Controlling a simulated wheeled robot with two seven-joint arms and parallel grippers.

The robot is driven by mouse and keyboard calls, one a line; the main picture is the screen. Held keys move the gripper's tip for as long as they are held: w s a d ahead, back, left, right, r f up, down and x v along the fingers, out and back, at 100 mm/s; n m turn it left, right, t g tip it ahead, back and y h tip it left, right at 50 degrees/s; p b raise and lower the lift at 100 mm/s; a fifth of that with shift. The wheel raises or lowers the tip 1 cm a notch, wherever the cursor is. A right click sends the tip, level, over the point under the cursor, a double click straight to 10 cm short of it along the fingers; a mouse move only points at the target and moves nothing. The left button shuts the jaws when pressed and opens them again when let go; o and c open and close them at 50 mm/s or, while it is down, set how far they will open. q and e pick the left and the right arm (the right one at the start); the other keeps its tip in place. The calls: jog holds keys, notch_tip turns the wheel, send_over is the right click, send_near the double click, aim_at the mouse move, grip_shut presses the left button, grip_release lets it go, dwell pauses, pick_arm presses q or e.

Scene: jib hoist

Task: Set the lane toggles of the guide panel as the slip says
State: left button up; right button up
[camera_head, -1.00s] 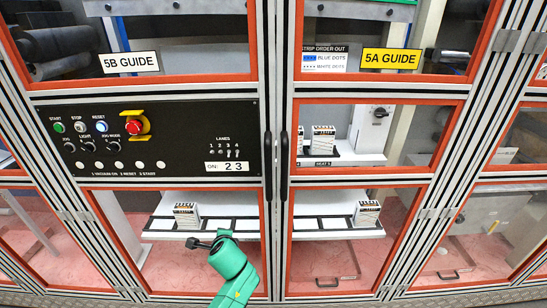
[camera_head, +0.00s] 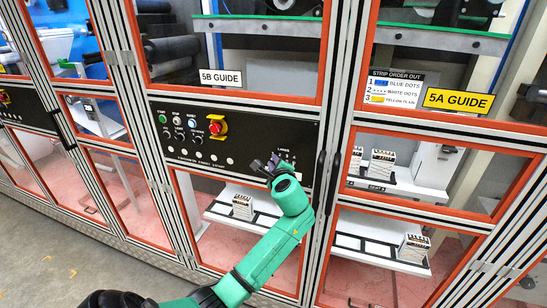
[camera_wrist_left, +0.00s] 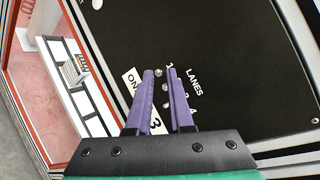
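The black guide panel (camera_head: 228,150) is under the 5B GUIDE sign. Its small lane toggles (camera_wrist_left: 165,88) stand in a row beside the LANES label (camera_wrist_left: 194,82) and its numbers, partly hidden by my fingers. The white slip (camera_wrist_left: 131,84) shows "ON" and a 3; the rest is covered. In the earlier head view it read "ON: 2 3". My left gripper (camera_head: 269,165) is in front of the panel's toggle end. In the wrist view its purple fingers (camera_wrist_left: 160,73) are slightly apart, with a toggle seen between the tips. Toggle positions are too small to tell. My right gripper is out of view.
A red emergency stop (camera_head: 215,127) and several buttons sit on the panel's left part. Below, a white shelf (camera_head: 222,218) behind glass bears a stack. The 5A GUIDE sign (camera_head: 458,101) and a strip order sign (camera_head: 394,88) are at right. A vertical frame post borders the panel.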

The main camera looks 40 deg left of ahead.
pick_arm(q)
jog(key=shift+w+a+f, duration=0.35)
jog(key=shift+w+a, duration=0.05)
jog(key=shift+a, duration=0.3)
grip_shut()
jog(key=shift+f+b, duration=0.15)
jog(key=shift+b, duration=0.25)
jog(key=shift+w+d+f+n+t+y+b, duration=0.1)
jog(key=shift+f+n+t+y+b, duration=0.8)
jog(key=shift+b, duration=4.95)
jog(key=shift+s+a+f+n+t+y+b, duration=0.1)
jog(key=shift+f+n+t+y+b, duration=0.8)
jog(key=shift+b, duration=4.95)
jog(key=shift+w+d+r+n+t+y+b, duration=0.2)
jog(key=shift+n+y+b, duration=1.45)
jog(key=shift+b, duration=4.2)
jog(key=shift+s+a+m+y, duration=0.1)
jog(key=shift+m+y, duration=0.35)
grip_release()
